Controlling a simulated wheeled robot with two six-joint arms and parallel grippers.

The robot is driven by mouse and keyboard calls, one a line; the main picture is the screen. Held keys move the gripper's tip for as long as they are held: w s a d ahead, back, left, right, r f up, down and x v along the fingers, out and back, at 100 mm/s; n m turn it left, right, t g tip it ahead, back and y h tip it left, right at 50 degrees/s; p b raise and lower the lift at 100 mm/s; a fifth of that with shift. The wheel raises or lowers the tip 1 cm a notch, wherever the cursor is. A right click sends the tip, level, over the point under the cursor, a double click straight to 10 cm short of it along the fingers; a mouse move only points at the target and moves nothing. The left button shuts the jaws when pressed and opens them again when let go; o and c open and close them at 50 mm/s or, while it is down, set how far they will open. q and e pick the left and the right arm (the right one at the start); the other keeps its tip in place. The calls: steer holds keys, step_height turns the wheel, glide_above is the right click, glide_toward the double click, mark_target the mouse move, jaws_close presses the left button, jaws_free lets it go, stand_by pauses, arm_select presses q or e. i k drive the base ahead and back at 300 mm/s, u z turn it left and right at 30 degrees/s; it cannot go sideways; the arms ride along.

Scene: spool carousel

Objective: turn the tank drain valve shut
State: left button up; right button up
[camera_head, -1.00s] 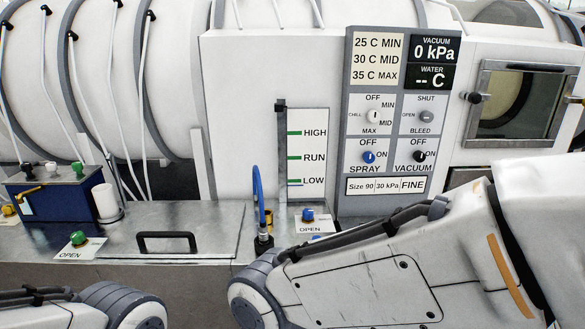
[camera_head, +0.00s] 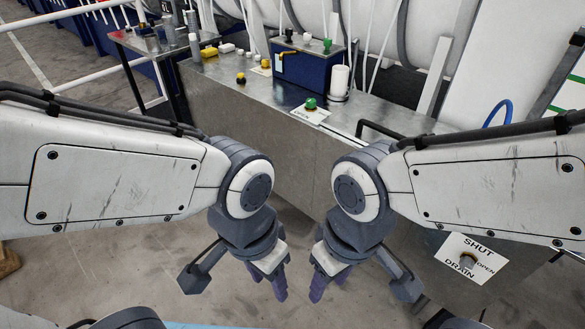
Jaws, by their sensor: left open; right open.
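The drain valve (camera_head: 467,261) is a small brass-coloured knob on a white plate (camera_head: 458,272) at the lower right. The plate is marked SHUT above, OPEN at right and DRAIN below. It sits on the front side of the metal tank, below my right forearm. The way the knob points is too small to tell. My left gripper (camera_head: 269,281) hangs open and empty near the middle. My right gripper (camera_head: 330,282) hangs open and empty just right of it, left of the valve and apart from it.
The metal tank's bench top (camera_head: 250,90) runs diagonally behind the arms. On it are a green knob (camera_head: 310,103), a dark blue box (camera_head: 300,65), a white cylinder (camera_head: 340,82) and a black handle (camera_head: 378,130). A blue hose (camera_head: 497,112) rises at right. The floor below the grippers looks clear.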

mark_target(466, 263)
steer(key=u, duration=0.4)
steer(key=k, duration=0.35)
steer(key=u, duration=0.05)
steer(key=i, duration=0.35)
steer(key=z, duration=1.75)
